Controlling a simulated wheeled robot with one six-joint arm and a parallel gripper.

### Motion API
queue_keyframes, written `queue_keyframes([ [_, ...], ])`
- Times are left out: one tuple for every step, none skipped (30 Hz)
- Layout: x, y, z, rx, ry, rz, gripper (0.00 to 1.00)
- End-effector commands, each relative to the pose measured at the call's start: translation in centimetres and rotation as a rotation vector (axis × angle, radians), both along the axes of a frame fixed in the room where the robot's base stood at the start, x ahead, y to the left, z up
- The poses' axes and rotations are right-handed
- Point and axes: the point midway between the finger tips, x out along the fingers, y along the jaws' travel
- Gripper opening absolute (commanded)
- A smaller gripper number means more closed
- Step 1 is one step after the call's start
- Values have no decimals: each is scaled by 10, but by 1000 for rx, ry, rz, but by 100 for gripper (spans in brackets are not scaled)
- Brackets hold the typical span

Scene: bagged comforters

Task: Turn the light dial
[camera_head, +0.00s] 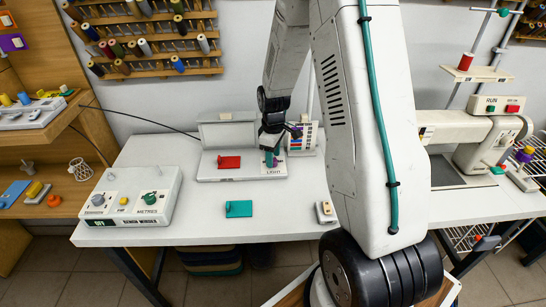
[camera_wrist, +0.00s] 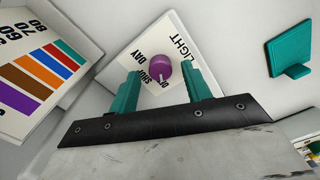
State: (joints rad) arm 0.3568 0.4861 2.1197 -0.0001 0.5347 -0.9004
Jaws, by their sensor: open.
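The light dial is a round purple knob (camera_wrist: 161,66) on a white panel (camera_wrist: 142,48) marked LIGHT, DAY and SHOP in the wrist view. A pale pointer mark shows on its lower side. My gripper (camera_wrist: 160,75) is open, with one teal finger left of the knob and one right of it in the picture. I cannot tell whether the fingertips reach down around it or touch it. In the head view, my gripper (camera_head: 270,157) is over the LIGHT panel (camera_head: 274,171) of the white booth on the table, and hides the knob.
A red plate (camera_head: 229,162) is in the booth left of my gripper. A teal plate (camera_head: 238,209) lies in front. A colour chart (camera_head: 303,138) stands close behind on the right. A control box (camera_head: 129,196) sits at left, a sewing machine (camera_head: 467,138) at right.

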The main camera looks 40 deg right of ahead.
Motion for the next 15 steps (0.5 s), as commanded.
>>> queue_keyframes([
  [1,0,9,-2,-3,0,48],
  [1,0,14,-2,-5,0,48],
  [1,0,22,-2,-5,0,48],
  [1,0,27,-2,-5,0,48],
  [1,-1,32,-2,-5,0,48],
  [1,0,39,-2,-5,0,48],
  [1,0,44,-2,-5,0,48],
  [1,0,48,-2,-5,0,48],
  [1,0,54,-1,-4,0,48],
  [1,0,57,-2,-3,0,48],
  [1,0,60,-2,-3,0,48],
  [1,0,63,-1,-2,0,48],
  [0,0,65,-1,-2,1,48],
  [0,0,67,0,-1,1,48],
  [0,0,68,0,-1,1,48],
])
